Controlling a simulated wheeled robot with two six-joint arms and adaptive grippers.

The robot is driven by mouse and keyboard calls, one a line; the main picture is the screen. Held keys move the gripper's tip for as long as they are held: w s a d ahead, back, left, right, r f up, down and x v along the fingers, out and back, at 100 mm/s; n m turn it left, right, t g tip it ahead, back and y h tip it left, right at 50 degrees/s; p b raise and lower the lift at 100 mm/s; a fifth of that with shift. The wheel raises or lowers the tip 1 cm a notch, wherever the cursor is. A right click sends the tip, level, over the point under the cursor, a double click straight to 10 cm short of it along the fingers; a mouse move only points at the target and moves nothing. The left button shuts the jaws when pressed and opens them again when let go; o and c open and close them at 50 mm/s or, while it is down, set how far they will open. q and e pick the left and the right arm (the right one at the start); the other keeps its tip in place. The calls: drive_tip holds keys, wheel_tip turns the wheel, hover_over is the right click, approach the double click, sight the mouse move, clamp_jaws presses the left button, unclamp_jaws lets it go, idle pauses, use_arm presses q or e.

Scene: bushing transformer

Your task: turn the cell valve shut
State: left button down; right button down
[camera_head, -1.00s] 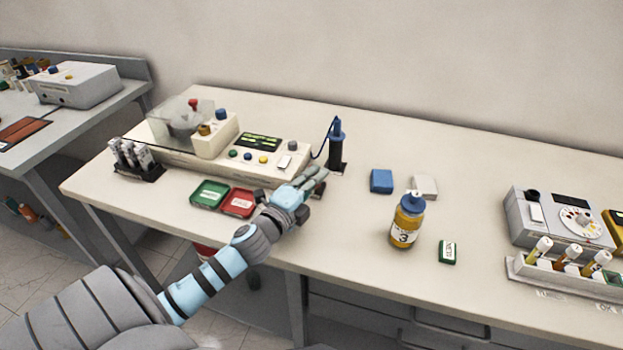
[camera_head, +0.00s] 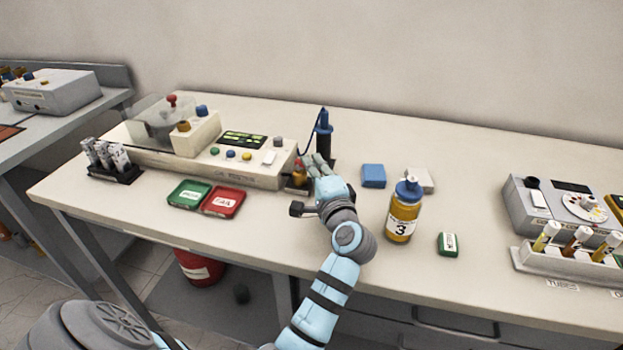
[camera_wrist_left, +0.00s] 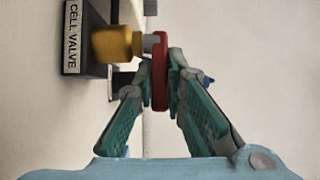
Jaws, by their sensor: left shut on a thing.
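The cell valve (camera_head: 299,170) stands on the bench at the right end of the instrument, small and partly covered by my gripper in the head view. In the left wrist view, its brass-yellow body (camera_wrist_left: 117,43) sits beside a black block labelled CELL VALVE (camera_wrist_left: 72,40), and its red handle (camera_wrist_left: 160,70) is seen edge-on. My left gripper (camera_head: 315,163) is at the valve. In the left wrist view its fingers (camera_wrist_left: 160,85) are closed on the red handle, one on each side. The handle's full shape is hidden. My right gripper is not in view.
A blue probe in a black stand (camera_head: 324,135) rises just behind the gripper. A blue block (camera_head: 373,176) and an amber bottle marked 3 (camera_head: 403,212) stand to the right.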

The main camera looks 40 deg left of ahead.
use_arm(q)
drive_tip(key=shift+w+f+n+g+y+b, duration=0.1)
drive_tip(key=shift+w+n+g+y+b, duration=0.05)
drive_tip(key=shift+n+g+y+b, duration=0.35)
drive_tip(key=c, duration=1.9)
unclamp_jaws()
